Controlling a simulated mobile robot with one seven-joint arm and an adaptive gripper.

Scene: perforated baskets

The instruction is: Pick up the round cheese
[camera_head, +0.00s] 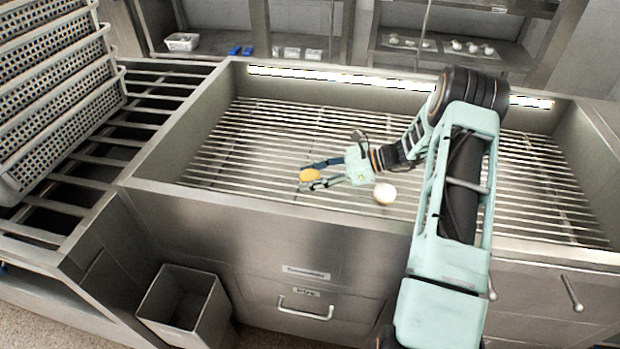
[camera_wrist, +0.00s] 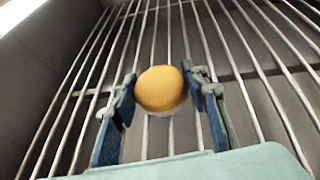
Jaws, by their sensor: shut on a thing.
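The round cheese (camera_head: 310,175) is a small yellow-orange disc at the tip of my gripper (camera_head: 313,173), over the grate in the head view. In the wrist view the cheese (camera_wrist: 160,88) sits between the two blue fingertips of my gripper (camera_wrist: 162,90), which touch it on both sides. My gripper is shut on the cheese. A pale rim shows along its lower edge. I cannot tell how far it is above the bars.
A white round thing (camera_head: 384,193) lies on the grate (camera_head: 250,150) below my wrist. Raised metal walls (camera_head: 170,140) surround the grate. Perforated baskets (camera_head: 55,85) stand at the left. A bin (camera_head: 185,305) stands on the floor in front. Much of the grate is clear.

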